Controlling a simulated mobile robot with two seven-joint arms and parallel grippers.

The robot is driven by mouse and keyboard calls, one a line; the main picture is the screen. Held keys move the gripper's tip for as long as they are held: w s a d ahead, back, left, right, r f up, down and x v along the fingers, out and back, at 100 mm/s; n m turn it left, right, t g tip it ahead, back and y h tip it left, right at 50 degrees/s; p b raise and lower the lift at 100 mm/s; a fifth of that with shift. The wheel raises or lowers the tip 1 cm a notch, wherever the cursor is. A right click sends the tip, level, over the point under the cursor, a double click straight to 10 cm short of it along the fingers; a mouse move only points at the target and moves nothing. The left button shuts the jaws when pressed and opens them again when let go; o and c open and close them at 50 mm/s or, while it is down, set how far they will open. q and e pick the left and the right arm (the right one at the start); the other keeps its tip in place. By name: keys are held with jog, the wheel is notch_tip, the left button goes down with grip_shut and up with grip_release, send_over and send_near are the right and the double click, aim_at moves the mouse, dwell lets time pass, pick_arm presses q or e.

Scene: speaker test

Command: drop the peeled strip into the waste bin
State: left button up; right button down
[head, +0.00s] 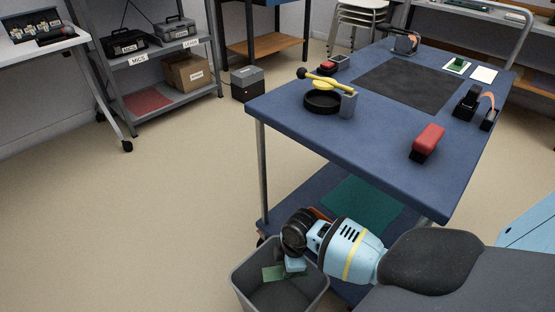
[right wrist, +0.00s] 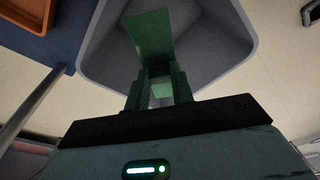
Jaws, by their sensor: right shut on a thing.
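The peeled strip (head: 272,273) is a flat green piece over the mouth of the grey waste bin (head: 243,286). My right gripper (head: 292,266) points down at the bin's opening, shut on the strip. In the right wrist view, the strip (right wrist: 149,36) extends out beyond the fingertips (right wrist: 160,78), with the bin's grey wall (right wrist: 215,45) around and behind it. How far the strip sits below the rim is hard to tell. My left gripper is not in view.
A blue-topped cart (head: 330,140) stands just behind the bin, its lower shelf close to my right arm. It carries a red-handled tool (head: 428,140), a black tape ring (head: 322,102) and a dark mat (head: 410,85). The floor left of the bin is clear.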

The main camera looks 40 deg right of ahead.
jog(key=shift+f+b, duration=1.1)
jog(key=shift+f, duration=0.5)
jog(key=shift+r, duration=0.1)
jog(key=c, duration=1.1)
grip_release()
